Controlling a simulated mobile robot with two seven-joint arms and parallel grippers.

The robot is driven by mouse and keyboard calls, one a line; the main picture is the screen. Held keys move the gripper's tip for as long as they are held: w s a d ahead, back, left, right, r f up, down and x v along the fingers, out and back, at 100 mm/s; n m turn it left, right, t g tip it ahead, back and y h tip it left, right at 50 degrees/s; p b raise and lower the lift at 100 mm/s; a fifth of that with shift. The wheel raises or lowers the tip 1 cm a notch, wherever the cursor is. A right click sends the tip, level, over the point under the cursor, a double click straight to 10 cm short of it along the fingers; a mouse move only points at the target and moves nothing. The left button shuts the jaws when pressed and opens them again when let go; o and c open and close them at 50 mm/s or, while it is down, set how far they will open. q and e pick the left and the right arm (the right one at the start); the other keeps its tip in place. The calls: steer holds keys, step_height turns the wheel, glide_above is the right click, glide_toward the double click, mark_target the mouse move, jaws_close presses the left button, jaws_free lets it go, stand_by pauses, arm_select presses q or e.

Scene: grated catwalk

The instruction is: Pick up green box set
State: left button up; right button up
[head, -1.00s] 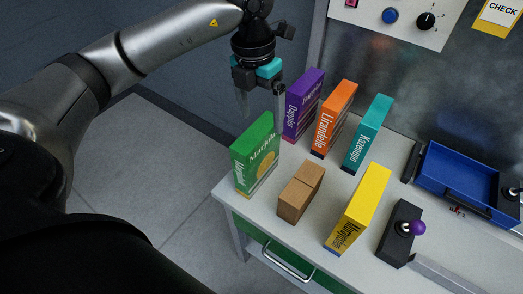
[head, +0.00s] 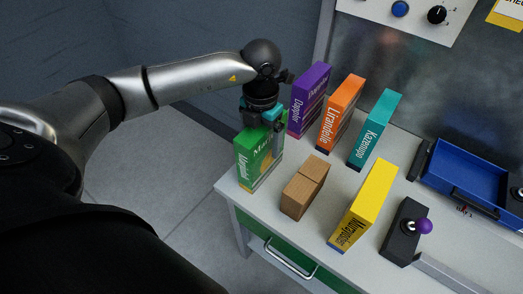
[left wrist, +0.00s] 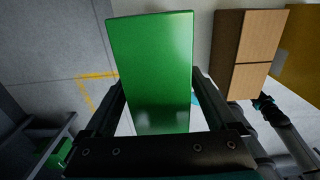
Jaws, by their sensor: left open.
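The green box (head: 257,165) stands upright at the near left corner of the table, with its top partly hidden by my left gripper. My left gripper (head: 262,139) is open and points down over the box, one finger in front of its face. In the left wrist view, the green box (left wrist: 155,70) lies between the two open fingers of the left gripper (left wrist: 155,98), with a finger along each side. I cannot tell whether the fingers touch it. My right gripper is not in view.
A brown box (head: 304,187) stands right of the green box. Purple (head: 308,98), orange (head: 340,112) and teal (head: 375,129) boxes stand behind, a yellow box (head: 363,205) to the right. A joystick (head: 408,231) and blue tray (head: 465,180) are further right.

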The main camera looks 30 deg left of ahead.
arm_select(q)
step_height(320, 180, down, 3)
steer(key=shift+r, duration=0.2)
jaws_close()
stand_by(0.6)
steer(key=shift+w+r, duration=0.1)
